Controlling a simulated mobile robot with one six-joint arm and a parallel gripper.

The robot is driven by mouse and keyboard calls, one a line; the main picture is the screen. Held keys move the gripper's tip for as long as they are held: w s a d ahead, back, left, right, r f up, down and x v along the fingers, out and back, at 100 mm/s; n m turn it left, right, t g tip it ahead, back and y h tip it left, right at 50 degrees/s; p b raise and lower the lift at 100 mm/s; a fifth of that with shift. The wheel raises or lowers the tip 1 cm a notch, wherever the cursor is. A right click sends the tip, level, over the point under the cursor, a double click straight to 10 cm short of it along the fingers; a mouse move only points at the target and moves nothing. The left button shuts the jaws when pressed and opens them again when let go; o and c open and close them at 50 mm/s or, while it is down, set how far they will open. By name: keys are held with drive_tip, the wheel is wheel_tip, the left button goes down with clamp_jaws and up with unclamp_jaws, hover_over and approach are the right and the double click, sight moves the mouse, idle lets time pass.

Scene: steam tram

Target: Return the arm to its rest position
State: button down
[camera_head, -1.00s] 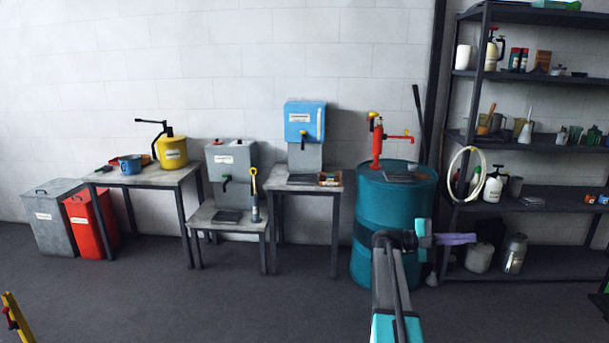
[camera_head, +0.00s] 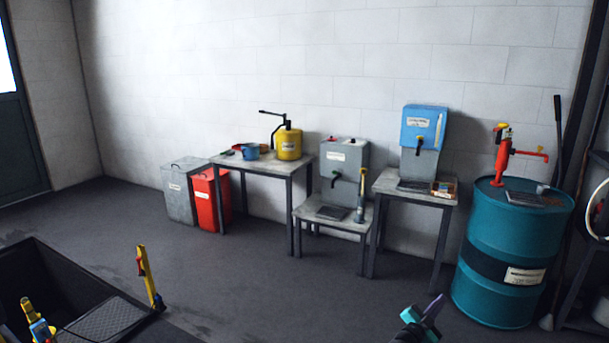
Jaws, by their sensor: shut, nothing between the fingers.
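My gripper (camera_head: 429,313) shows at the bottom edge, right of centre, with teal and purple parts. It is shut and holds nothing. Only its end and a little of my arm are in view; the rest is cut off by the frame. It appears in front of the floor, left of the teal drum and below the table with the blue box.
A teal drum (camera_head: 503,257) with a red pump stands at right. Small tables (camera_head: 264,166) with cans and dispensers line the wall. A grey bin (camera_head: 181,193) and a red bin (camera_head: 207,202) stand left.

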drive_tip(key=s+a+f+n+y, duration=0.3)
drive_tip(key=a+f+n+y, duration=0.35)
drive_tip(key=a+f, duration=0.7)
drive_tip(key=s+a+f+n+y, duration=0.3)
drive_tip(key=a+f+n+y, duration=0.3)
drive_tip(key=a+f, duration=0.7)
drive_tip(key=s+a+f+n+g+y, duration=0.1)
drive_tip(key=s+a+f+g, duration=0.25)
drive_tip(key=s, duration=0.45)
drive_tip(key=s+a+f+n+g+y, duration=0.1)
drive_tip(key=s+a+f+g+y, duration=0.2)
drive_tip(key=s, duration=0.5)
drive_tip(key=s+a+f+n+g, duration=0.2)
drive_tip(key=s+a+f+g, duration=0.15)
drive_tip(key=s, duration=0.45)
drive_tip(key=s+d+r+g, duration=0.1)
drive_tip(key=s+g, duration=0.1)
drive_tip(key=s, duration=0.4)
drive_tip(key=s+d+g, duration=0.1)
drive_tip(key=s+g, duration=0.2)
drive_tip(key=s, duration=0.3)
drive_tip(key=s+d+r+g+h, duration=0.1)
drive_tip(key=s+g, duration=0.1)
drive_tip(key=s, duration=0.4)
drive_tip(key=shift+s+d+r+g, duration=0.3)
drive_tip(key=shift+s+d+g, duration=0.05)
drive_tip(key=shift+g, duration=0.05)
drive_tip(key=shift+n, duration=0.25)
